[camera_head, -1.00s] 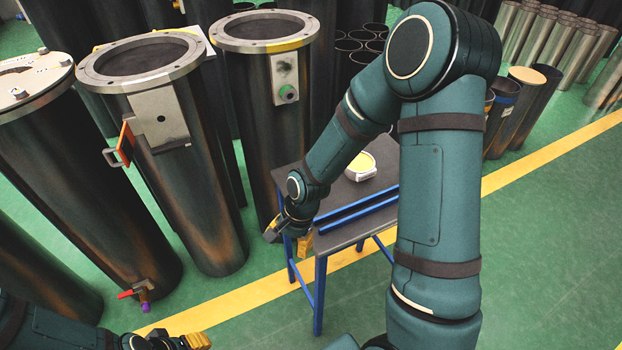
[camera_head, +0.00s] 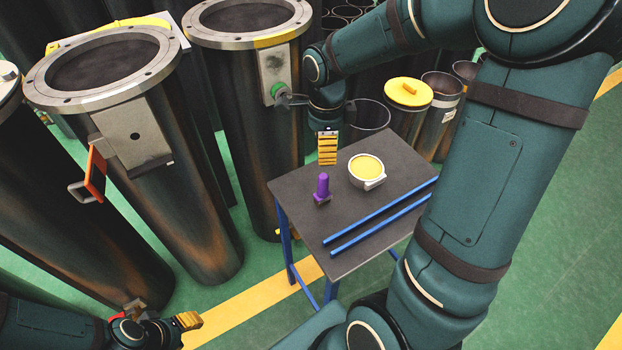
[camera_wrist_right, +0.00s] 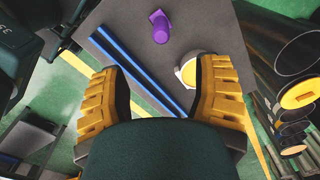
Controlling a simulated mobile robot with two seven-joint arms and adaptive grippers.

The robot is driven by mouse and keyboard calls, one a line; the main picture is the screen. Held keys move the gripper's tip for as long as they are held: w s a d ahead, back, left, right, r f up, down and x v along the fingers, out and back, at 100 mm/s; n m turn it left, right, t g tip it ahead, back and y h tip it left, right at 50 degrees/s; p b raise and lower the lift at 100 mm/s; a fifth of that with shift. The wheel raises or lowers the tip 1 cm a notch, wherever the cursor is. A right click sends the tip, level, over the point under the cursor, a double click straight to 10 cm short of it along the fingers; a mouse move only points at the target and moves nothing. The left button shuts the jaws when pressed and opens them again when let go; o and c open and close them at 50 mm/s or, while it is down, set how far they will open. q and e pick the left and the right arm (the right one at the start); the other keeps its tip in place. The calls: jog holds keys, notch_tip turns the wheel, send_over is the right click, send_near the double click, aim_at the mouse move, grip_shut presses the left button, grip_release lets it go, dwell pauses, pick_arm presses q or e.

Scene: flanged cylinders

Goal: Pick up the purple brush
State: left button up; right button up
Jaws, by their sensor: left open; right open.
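A white cup with yellow contents (camera_head: 366,171) sits right of the brush. Two blue bars (camera_head: 380,218) lie along the table's near side. Tall flanged cylinders (camera_head: 130,130) crowd the left, one (camera_head: 253,100) close behind the table. Smaller cylinders (camera_head: 442,105) stand behind it.

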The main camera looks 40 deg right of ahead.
aim_at(323, 184)
notch_tip(323, 184, down, 9)
jog(key=shift+r+b, duration=0.2)
jog(key=shift+b, duration=0.75)
jog(key=shift+d+f+b, duration=0.1)
jog(key=shift+f+b, duration=0.55)
jog(key=shift+f, duration=2)
jog(key=shift+r, duration=0.1)
grip_shut()
